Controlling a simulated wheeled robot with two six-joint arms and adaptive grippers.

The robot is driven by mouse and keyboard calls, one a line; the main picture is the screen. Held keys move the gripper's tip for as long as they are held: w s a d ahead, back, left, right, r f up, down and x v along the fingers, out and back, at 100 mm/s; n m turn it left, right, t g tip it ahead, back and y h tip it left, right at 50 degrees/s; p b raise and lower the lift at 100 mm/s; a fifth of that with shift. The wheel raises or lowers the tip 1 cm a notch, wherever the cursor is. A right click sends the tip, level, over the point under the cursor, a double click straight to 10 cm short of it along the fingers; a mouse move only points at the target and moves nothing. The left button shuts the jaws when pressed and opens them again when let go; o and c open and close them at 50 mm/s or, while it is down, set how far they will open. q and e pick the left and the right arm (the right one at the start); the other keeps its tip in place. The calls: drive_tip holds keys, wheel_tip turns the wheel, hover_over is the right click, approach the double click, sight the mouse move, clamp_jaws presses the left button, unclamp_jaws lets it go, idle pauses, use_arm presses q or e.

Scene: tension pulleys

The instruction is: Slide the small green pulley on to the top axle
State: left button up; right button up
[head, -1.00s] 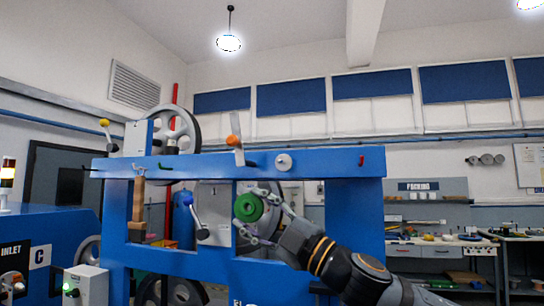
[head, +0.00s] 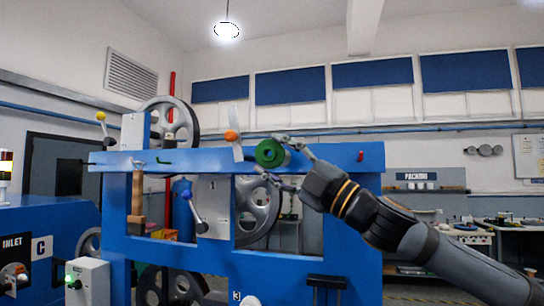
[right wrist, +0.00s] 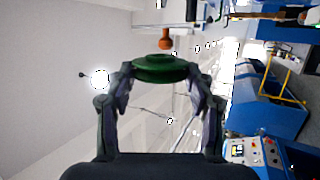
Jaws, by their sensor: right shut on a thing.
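The small green pulley (head: 270,152) is in front of the blue top beam (head: 215,160), right of the orange-knobbed lever. My right gripper (head: 269,156) is shut on it, with one finger above and one below. In the right wrist view the pulley (right wrist: 160,68) sits edge-on between the fingertips of the gripper (right wrist: 161,74). No top axle shows now; the pulley and fingers cover that part of the beam. I cannot tell whether the pulley touches an axle or is apart from it. My left gripper is not in view.
An orange knob (head: 231,135) on a pale lever stands close left of the pulley. A red peg (head: 361,156) is on the beam to the right. A large grey wheel (head: 258,208) is behind the frame below. A blue-knobbed lever (head: 187,195) hangs lower left.

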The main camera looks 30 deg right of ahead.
sight(286, 160)
drive_tip(key=shift+w+d+p, duration=0.35)
drive_tip(key=shift+w+d, duration=0.8)
drive_tip(key=shift+d, duration=0.15)
drive_tip(key=shift+d, duration=0.2)
drive_tip(key=shift+w+d, duration=0.1)
drive_tip(key=shift+w, duration=0.05)
idle(0.5)
drive_tip(key=shift+w+d+p, duration=0.6)
drive_tip(key=shift+w+d, duration=0.3)
drive_tip(key=shift+d, duration=0.15)
drive_tip(key=shift+w+d, duration=0.15)
drive_tip(key=shift+d, duration=0.05)
idle(0.4)
drive_tip(key=shift+w+d+p, duration=0.45)
drive_tip(key=shift+d+p, duration=0.1)
drive_tip(key=shift+p, duration=0.1)
drive_tip(key=shift+a, duration=0.1)
